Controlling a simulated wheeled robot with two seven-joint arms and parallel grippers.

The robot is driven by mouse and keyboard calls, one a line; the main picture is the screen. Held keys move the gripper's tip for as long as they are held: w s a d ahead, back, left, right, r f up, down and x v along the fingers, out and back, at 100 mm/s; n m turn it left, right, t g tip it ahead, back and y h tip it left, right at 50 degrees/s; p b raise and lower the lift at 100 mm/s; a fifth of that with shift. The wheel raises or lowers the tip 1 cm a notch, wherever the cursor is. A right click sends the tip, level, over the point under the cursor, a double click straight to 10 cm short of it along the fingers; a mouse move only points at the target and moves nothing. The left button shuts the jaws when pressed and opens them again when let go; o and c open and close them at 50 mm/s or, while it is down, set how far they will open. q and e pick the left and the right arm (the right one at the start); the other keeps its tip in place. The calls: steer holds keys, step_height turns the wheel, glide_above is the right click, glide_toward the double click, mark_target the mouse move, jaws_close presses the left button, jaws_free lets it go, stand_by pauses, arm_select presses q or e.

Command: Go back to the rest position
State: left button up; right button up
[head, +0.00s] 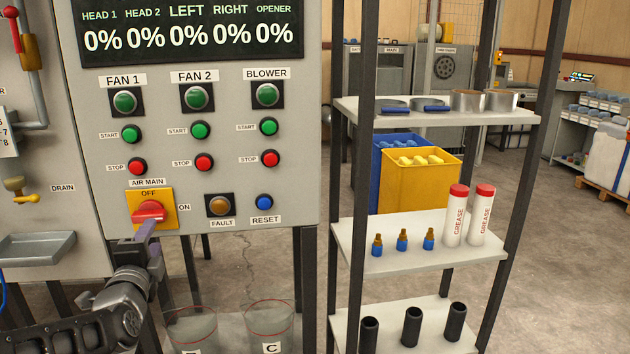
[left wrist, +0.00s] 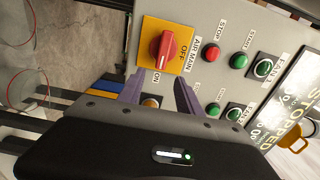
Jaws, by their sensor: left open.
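My left gripper (head: 150,238) is in front of the grey control panel, just below the red AIR MAIN switch (head: 149,211) on its yellow plate. The left wrist view shows the gripper's two purple fingers (left wrist: 159,90) spread apart with nothing between them. The red switch handle (left wrist: 165,56) is beyond the fingertips in that view, and it looks apart from them. The handle lies sideways in the head view, in line with the ON mark. My right gripper is in neither view.
The panel (head: 85,160) carries several buttons and a display (head: 190,35) reading 0%. Two clear containers (head: 268,325) stand below the panel. A drain tray (head: 35,248) is at left.

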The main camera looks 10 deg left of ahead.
arm_select(q)
steer(key=s+d+f+n+g+h+p, duration=0.1)
steer(key=d+f+n+g+h, duration=0.1)
steer(key=d+f+n, duration=0.55)
steer(key=s+d+f+n+g+h+p, duration=0.1)
steer(key=d+f+n+g+h, duration=0.2)
steer(key=f, duration=0.7)
steer(key=s+d+f+n+g+h+p, duration=0.1)
steer(key=d+f+n+g+p, duration=0.15)
steer(key=d+f, duration=0.45)
steer(key=s+d+f+n+g+h+p, duration=0.3)
steer(key=s+d+f+n+g, duration=0.1)
steer(key=s+d+f, duration=0.8)
steer(key=s+d+f+g+p, duration=0.1)
steer(key=s+d+f+g, duration=0.1)
steer(key=s, duration=0.5)
steer(key=s+d+f+m+g+h+p, duration=0.1)
steer(key=s+d+f+g+p, duration=0.1)
steer(key=s, duration=0.5)
step_height(320, 180, down, 2)
steer(key=d+g, duration=0.1)
steer(key=d, duration=0.1)
steer(key=shift+s+d, duration=0.35)
steer(key=shift+d, duration=0.05)
steer(key=shift+c, duration=0.6)
